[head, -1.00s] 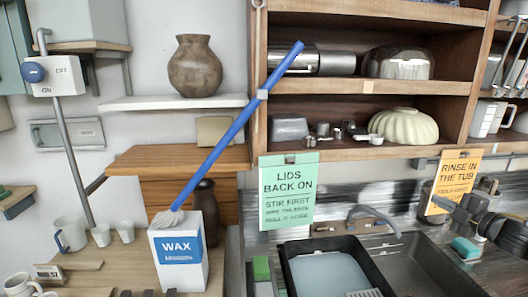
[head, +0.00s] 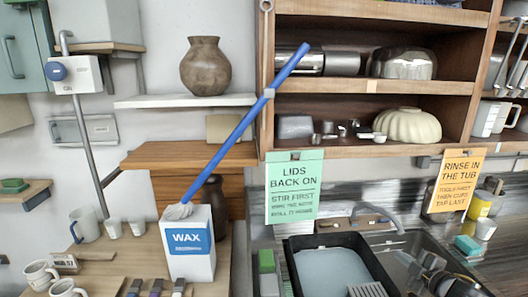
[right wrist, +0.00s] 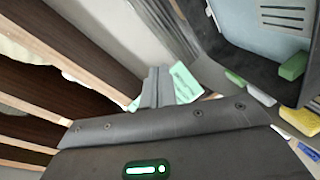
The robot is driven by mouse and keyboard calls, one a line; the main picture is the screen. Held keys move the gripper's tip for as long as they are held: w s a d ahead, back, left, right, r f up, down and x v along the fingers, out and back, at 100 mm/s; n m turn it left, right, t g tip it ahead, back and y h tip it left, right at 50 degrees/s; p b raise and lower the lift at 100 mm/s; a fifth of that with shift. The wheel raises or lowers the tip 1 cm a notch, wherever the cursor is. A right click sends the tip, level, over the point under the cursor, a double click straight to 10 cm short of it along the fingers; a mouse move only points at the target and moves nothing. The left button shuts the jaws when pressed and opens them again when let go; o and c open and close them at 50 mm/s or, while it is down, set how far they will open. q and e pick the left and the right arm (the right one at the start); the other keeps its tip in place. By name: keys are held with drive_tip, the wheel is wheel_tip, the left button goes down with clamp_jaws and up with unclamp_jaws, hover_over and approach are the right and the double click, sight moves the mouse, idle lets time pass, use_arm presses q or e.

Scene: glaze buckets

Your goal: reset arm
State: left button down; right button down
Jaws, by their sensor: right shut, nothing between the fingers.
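My right gripper (head: 428,272) shows at the lower right of the head view, over the sink area and right of the black tray. In the right wrist view its grey fingers (right wrist: 157,88) are together with nothing between them. The green "LIDS BACK ON" card (right wrist: 186,84) appears just behind the fingers in that view. My left gripper is not in view.
A black tub (head: 300,270) with a pale inside stands at the sink. A wax box (head: 190,262) with a blue-handled brush (head: 240,130) stands on the left counter. Wooden shelves (head: 370,152) hang above. An orange card (head: 455,182) and a yellow container (head: 480,205) are at right.

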drive_tip(key=s+a+f+m+g+h, duration=0.15)
drive_tip(key=s+a+f+m, duration=0.25)
drive_tip(key=s+a+f, duration=0.4)
drive_tip(key=s+a+f+m+g+h, duration=0.1)
drive_tip(key=s+a+f+m+g, duration=0.2)
drive_tip(key=s, duration=0.7)
drive_tip(key=s+a+f+m+g, duration=0.3)
drive_tip(key=s+g, duration=0.1)
drive_tip(key=s, duration=0.6)
drive_tip(key=s+a+f+m+g+h, duration=0.1)
drive_tip(key=s+a+f+m+g, duration=0.25)
drive_tip(key=s, duration=0.75)
wheel_tip(320, 180, down, 36)
drive_tip(key=b, duration=1.2)
drive_tip(key=s+d+f+b, duration=0.1)
drive_tip(key=s+f+b, duration=0.2)
drive_tip(key=f, duration=0.6)
drive_tip(key=s+d+f+g+b, duration=0.1)
drive_tip(key=s+f+b, duration=0.2)
drive_tip(key=s+f, duration=0.5)
drive_tip(key=s+d+f+g+b, duration=0.1)
drive_tip(key=s+f+b, duration=0.3)
drive_tip(key=f, duration=0.7)
drive_tip(key=shift+s+d+n, duration=0.25)
drive_tip(key=shift+s+n, duration=0.2)
drive_tip(key=shift+s, duration=0.8)
